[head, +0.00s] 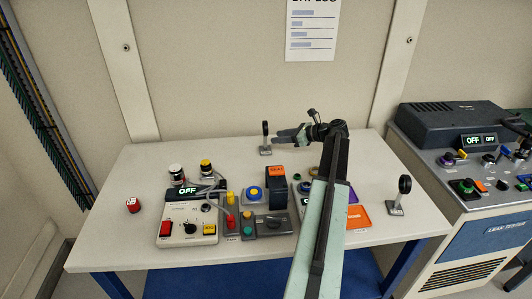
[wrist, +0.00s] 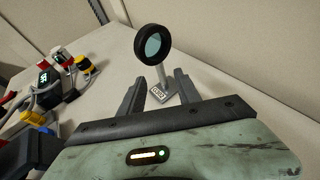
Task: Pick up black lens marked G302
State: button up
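A black round lens on a thin grey post (head: 265,130) stands upright at the back middle of the table. In the wrist view its black ring with pale blue-green glass (wrist: 153,46) rises ahead of my gripper. A small label (wrist: 157,93) lies on its base; its characters are too small to read surely. My gripper (head: 276,136) is just right of this lens in the head view. In the wrist view its two fingers (wrist: 160,84) are spread, with the post beyond or between their tips; I cannot tell which. Nothing is gripped.
A second black lens on a stand (head: 404,186) is at the table's right. Control boxes with buttons (head: 190,220), a red button (head: 133,205) and an orange tray (head: 358,217) sit nearer the front. The back left of the table (head: 150,160) is clear.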

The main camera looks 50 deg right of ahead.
aim_at(265, 149)
jog(key=shift+f+b+x, duration=0.2)
jog(key=shift+b+x, duration=1.3)
jog(key=shift+x, duration=2.35)
jog(key=shift+s, duration=0.15)
grip_shut()
